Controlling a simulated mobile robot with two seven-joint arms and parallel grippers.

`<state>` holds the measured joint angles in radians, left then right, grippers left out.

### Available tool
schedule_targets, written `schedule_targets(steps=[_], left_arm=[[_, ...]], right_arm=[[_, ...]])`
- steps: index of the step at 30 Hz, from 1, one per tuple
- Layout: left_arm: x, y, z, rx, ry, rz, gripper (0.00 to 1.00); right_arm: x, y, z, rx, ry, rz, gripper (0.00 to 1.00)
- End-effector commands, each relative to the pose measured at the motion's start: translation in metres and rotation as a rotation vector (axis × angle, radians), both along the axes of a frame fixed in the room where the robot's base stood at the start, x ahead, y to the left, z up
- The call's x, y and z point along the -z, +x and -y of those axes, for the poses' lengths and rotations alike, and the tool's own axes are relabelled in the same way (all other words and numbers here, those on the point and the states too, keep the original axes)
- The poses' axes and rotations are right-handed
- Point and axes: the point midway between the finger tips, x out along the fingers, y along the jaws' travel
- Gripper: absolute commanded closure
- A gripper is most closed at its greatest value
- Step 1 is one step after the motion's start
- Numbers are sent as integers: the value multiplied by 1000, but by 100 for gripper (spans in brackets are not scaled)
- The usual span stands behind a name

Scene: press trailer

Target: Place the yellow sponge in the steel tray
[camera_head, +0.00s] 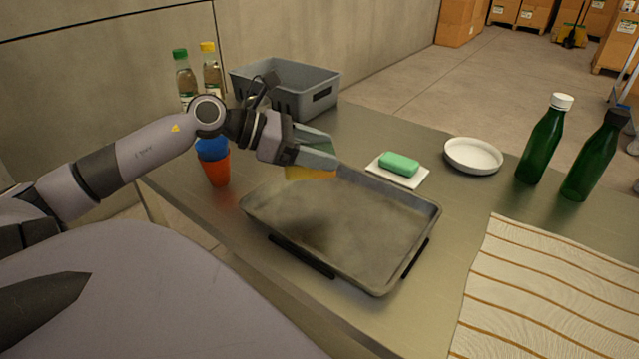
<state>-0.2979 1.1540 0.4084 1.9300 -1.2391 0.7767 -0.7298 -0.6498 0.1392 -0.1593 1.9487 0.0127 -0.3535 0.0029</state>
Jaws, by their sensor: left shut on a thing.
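The yellow sponge (309,173) has a green top layer and is partly hidden by gripper fingers. My left gripper (318,158) is shut on the sponge and holds it over the far-left edge area of the steel tray. The steel tray (375,220) is a shallow, dull grey rectangle with dark handles, lying on the table, and it looks empty. The sponge appears above the tray; the exact gap is hard to tell. My right gripper is not in view.
A green soap bar (399,163) lies on a white dish (414,176) behind the tray. A white plate (473,156) and green bottles (545,140) stand right. A striped cloth (540,290) lies front right. Stacked cups (216,168) and a grey crate (322,98) are left and behind.

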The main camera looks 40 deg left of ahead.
Motion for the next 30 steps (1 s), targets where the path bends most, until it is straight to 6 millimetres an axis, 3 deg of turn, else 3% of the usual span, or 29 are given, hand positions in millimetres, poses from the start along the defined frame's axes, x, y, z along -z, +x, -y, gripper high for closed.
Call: schedule_targets(steps=[3,8,16,29,30], left_arm=[[22,0,0,-2,-2,0,62],[35,0,-1,-2,0,1,62],[72,0,0,-1,-2,1,62],[81,0,0,0,1,2,62],[81,0,0,0,1,2,31]], right_arm=[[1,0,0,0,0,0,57],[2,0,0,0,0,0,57],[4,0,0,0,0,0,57],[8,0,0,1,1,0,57],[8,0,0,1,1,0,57]])
